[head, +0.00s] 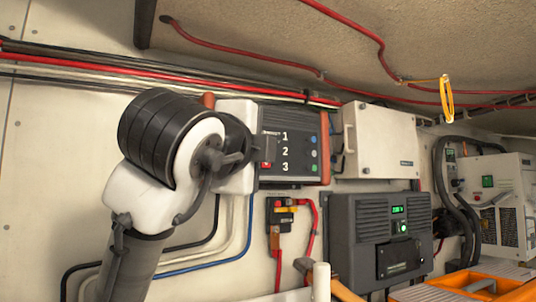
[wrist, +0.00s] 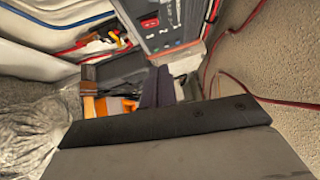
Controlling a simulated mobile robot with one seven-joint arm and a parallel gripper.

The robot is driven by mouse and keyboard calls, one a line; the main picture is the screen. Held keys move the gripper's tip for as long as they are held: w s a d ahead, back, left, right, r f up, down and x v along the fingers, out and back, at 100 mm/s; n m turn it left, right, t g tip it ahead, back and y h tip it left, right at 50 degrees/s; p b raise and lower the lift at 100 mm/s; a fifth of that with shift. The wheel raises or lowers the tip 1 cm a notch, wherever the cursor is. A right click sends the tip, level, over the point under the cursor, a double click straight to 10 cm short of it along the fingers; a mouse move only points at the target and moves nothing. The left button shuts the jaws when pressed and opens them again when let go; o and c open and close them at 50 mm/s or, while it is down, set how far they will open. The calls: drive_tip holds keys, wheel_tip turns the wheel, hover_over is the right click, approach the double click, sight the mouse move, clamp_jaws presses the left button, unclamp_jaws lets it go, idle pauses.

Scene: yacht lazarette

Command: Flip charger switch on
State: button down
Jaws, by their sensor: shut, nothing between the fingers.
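A dark panel (head: 292,142) with orange-red end pieces, marked 1, 2 and 3, hangs on the wall. A red switch (head: 267,164) shows at its lower left; I cannot tell its position. The panel (wrist: 165,25) also shows at the top of the wrist view, with a red part (wrist: 150,22). My gripper (wrist: 158,78) is shut and empty, its dark fingers pointing toward the panel and appearing apart from it. In the head view my arm covers the panel's left side, and the fingertips cannot be made out. No label readable here says which unit is the charger.
A pale box (head: 380,140) is mounted right of the panel. A dark ribbed unit (head: 382,240) with a green display sits below it. A small red-cabled fitting (head: 281,214) is under the panel. Red cables (head: 230,50) cross the ceiling. An orange case (head: 490,285) is at lower right.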

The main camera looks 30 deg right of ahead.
idle(0.3)
drive_tip(key=w+a+p+x, duration=0.2)
drive_tip(key=p+x, duration=0.4)
drive_tip(key=x, duration=0.6)
drive_tip(key=shift+w+d+r, duration=0.2)
drive_tip(key=shift+w+d, duration=0.1)
drive_tip(key=shift+w, duration=0.05)
drive_tip(key=shift+w+r+y, duration=0.1)
drive_tip(key=shift+w+y, duration=0.05)
drive_tip(key=shift+y, duration=0.15)
